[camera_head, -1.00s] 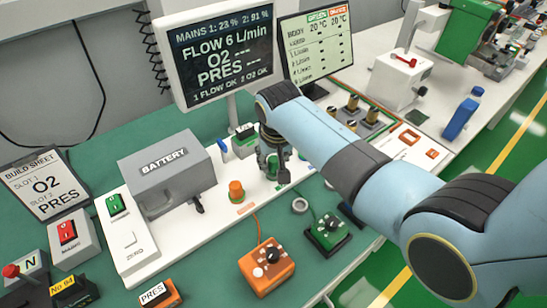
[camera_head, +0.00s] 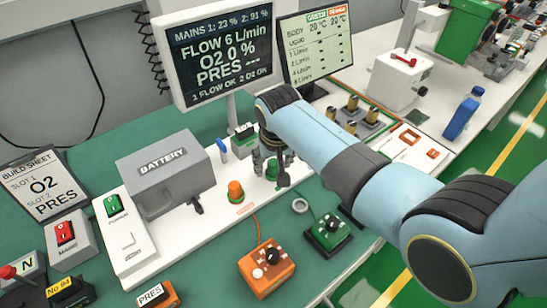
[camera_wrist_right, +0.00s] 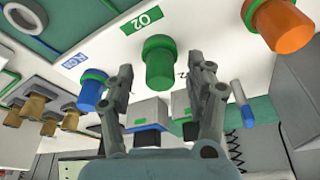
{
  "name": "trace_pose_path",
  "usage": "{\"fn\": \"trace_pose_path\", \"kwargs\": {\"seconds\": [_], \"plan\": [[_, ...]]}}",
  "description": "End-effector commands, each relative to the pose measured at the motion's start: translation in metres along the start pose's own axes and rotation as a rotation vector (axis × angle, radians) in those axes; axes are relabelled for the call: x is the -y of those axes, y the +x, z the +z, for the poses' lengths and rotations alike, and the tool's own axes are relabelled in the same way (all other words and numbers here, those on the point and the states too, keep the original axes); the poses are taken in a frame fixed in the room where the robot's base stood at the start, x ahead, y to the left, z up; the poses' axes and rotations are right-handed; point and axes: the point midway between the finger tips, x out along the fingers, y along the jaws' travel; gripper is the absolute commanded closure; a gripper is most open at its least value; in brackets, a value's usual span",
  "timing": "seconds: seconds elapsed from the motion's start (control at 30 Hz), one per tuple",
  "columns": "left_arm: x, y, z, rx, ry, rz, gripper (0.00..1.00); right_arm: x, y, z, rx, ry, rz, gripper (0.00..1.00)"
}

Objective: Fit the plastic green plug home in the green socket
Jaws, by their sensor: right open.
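The green plug (camera_wrist_right: 160,62) is a short green cylinder with a wider collar. It stands on the white panel at the green O2 label (camera_wrist_right: 142,19), where the green socket is; the plug hides the socket. My right gripper (camera_wrist_right: 165,72) is open, with one finger on each side of the plug and a gap to both. In the head view, the green plug (camera_head: 271,173) shows only partly between the fingers. My left gripper is not in view.
An orange plug (camera_head: 236,190) and a blue plug (camera_wrist_right: 92,90) stand on the same panel, on either side. The grey BATTERY box (camera_head: 165,170) is to the left. The monitor (camera_head: 222,55) reads O2 0 %. Orange (camera_head: 267,268) and green (camera_head: 328,233) boxes lie in front.

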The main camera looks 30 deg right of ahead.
Motion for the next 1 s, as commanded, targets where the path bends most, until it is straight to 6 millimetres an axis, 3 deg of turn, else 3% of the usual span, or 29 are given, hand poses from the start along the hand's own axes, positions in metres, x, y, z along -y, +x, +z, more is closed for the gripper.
{"fn": "trace_pose_path", "kwargs": {"seconds": [0.17,0.6,0.77,1.0], "plan": [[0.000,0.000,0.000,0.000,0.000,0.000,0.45,0.001,-0.018,-0.001,-0.004,0.001,-0.002,0.45],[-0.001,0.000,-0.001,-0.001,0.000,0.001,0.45,0.001,-0.106,0.000,-0.002,0.000,-0.002,0.45],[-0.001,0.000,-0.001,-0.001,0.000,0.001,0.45,0.000,-0.117,0.000,0.000,0.000,0.000,0.45],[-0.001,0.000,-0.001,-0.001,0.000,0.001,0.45,0.000,-0.119,0.000,0.000,0.000,0.000,0.45]]}}
